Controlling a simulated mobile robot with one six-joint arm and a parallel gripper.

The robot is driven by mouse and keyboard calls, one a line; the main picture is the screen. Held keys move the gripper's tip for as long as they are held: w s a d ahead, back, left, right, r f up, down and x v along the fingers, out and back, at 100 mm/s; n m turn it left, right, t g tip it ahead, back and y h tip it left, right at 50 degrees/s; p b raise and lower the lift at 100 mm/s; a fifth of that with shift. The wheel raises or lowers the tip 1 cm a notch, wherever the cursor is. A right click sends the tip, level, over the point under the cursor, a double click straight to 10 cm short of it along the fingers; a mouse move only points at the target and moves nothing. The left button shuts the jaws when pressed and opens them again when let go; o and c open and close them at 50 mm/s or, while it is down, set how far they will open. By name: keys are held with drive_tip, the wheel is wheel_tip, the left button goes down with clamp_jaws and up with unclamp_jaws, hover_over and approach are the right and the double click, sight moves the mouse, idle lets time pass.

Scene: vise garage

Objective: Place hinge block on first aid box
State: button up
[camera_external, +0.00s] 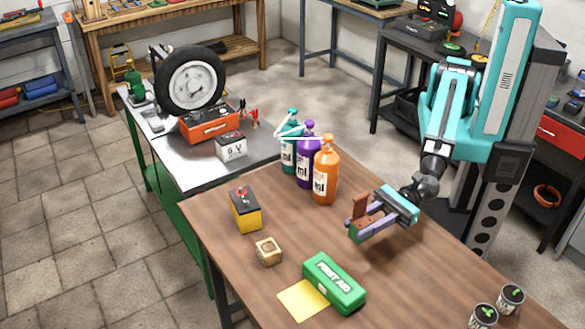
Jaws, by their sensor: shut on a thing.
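The hinge block (361,207) is a brown piece with an upright part. My gripper (359,228) is shut on it and holds it above the brown table, behind and to the right of the first aid box. The fingers hide part of the block. The first aid box (334,284) is a green case with white lettering on its lid. It lies near the front middle of the table, and its top is bare. The block and the box are apart.
Teal, purple and orange bottles (325,170) stand at the table's back edge. A yellow-black box (245,210) and a small wooden block (268,251) stand left. A yellow sheet (303,301) lies beside the first aid box. Two cans (510,298) stand front right. The middle right is clear.

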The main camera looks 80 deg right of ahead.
drive_tip(key=shift+w+a+f+p, duration=0.15)
drive_tip(key=shift+w+a+p, duration=0.5)
drive_tip(key=shift+a, duration=0.95)
drive_tip(key=shift+w+a+f+p, duration=0.2)
drive_tip(key=shift+w+a, duration=0.8)
drive_tip(key=shift+a, duration=0.55)
drive_tip(key=shift+w+a+f+p, duration=0.15)
drive_tip(key=shift+w+a+p, duration=0.5)
drive_tip(key=shift+a, duration=0.95)
drive_tip(key=shift+w+a, duration=0.15)
drive_tip(key=shift+w, duration=0.05)
drive_tip(key=shift+w+a, duration=0.1)
drive_tip(key=shift+a, duration=0.1)
drive_tip(key=shift+a+f, duration=0.1)
drive_tip(key=shift+f, duration=0.15)
drive_tip(key=shift+f+p, duration=0.4)
drive_tip(key=shift+f, duration=1.15)
drive_tip(key=shift+f, duration=0.15)
drive_tip(key=o, duration=1.2)
drive_tip(key=shift+c, duration=0.2)
